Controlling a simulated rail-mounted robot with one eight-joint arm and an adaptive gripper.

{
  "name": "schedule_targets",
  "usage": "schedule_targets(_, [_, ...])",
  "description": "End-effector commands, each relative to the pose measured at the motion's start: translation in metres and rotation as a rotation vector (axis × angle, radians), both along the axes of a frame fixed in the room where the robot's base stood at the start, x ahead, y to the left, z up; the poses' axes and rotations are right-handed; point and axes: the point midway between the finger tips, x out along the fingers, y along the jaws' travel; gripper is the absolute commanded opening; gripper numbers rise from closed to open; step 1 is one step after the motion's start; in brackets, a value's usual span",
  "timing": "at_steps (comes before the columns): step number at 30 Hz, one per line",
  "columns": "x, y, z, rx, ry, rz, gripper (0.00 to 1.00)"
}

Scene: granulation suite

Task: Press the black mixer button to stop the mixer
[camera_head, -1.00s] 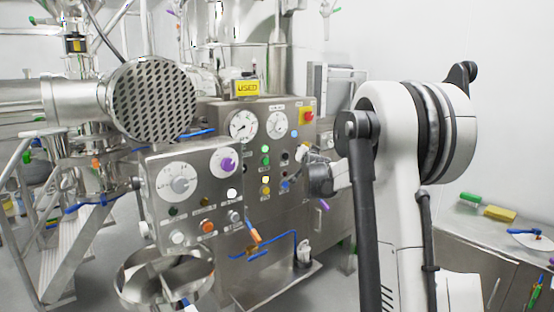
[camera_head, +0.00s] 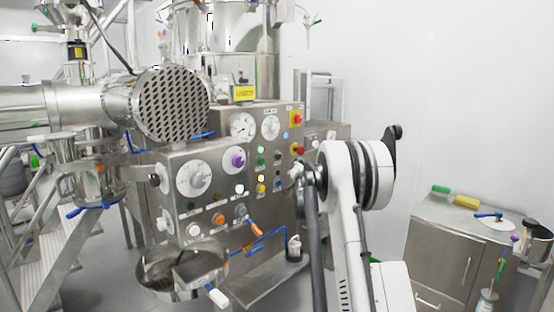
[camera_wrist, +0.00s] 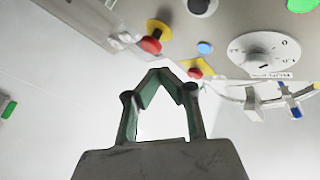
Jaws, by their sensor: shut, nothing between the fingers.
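The steel control panel (camera_head: 250,150) stands mid-picture in the head view, with several coloured buttons. A black button (camera_head: 278,155) sits on its right part, below the gauges. In the wrist view a black button (camera_wrist: 199,6) with a pale rim shows at the top edge, partly cut off. I cannot tell which black button is the mixer's. My gripper (camera_wrist: 160,73) is shut and empty, its fingertips meeting in an arch. In the wrist view the tips appear below the black button and touch nothing visible. In the head view my arm stands right of the panel and hides the gripper's tips.
A red button on yellow (camera_wrist: 152,44), a second red button (camera_wrist: 195,72) and a blue button (camera_wrist: 205,48) lie around the fingertips in the wrist view. A nearer control box (camera_head: 205,165) and a steel bowl (camera_head: 183,268) stand left. A cabinet (camera_head: 450,235) stands right.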

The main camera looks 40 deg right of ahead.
Motion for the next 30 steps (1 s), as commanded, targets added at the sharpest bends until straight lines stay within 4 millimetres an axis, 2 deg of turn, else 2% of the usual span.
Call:
schedule_targets(8, [0.009, 0.002, 0.001, 0.0, -0.001, 0.002, 0.0])
schedule_targets(21, [0.061, 0.01, 0.001, 0.0, 0.001, 0.002, 0.0])
schedule_targets(30, [0.084, 0.014, 0.0, 0.0, 0.0, 0.001, 0.0])
